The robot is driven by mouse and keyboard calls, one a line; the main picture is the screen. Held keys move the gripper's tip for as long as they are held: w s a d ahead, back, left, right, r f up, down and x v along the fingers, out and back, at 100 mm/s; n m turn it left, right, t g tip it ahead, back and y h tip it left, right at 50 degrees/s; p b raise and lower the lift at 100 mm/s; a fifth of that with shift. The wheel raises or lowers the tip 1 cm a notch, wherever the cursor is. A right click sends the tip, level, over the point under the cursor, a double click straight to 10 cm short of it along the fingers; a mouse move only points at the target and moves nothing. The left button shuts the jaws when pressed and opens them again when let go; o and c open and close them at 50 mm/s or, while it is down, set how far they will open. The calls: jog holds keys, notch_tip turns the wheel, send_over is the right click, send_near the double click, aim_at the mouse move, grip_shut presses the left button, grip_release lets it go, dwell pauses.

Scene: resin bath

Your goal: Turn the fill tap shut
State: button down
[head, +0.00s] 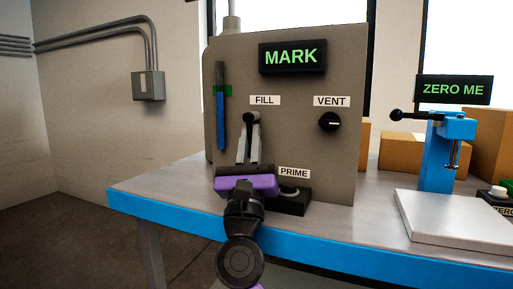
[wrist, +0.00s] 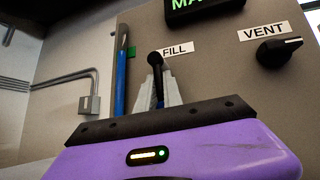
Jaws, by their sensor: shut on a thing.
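The grey resin bath panel (head: 285,140) stands on the bench. Its black fill tap (head: 248,119) sits just below and left of the FILL label (head: 265,100). My gripper (head: 248,135) reaches up to the tap from the front and is shut on it. In the wrist view the gripper's grey fingers (wrist: 158,88) close on both sides of the dark tap handle (wrist: 156,60), which stands roughly upright. The fingers hide part of the handle's lower end.
A blue level gauge (head: 220,120) with a green mark is left of the tap. The vent knob (head: 330,122) is to its right, under a MARK display (head: 292,57). A PRIME button (head: 290,192) is below. A blue press (head: 447,150) and white plate (head: 455,218) stand at right.

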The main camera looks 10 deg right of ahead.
jog(key=shift+w+d+f, duration=0.2)
jog(key=shift+d+f, duration=0.1)
jog(key=shift+f, duration=0.05)
jog(key=c, duration=1.5)
grip_release()
jog(key=shift+a+r, duration=0.1)
jog(key=shift+r, duration=0.1)
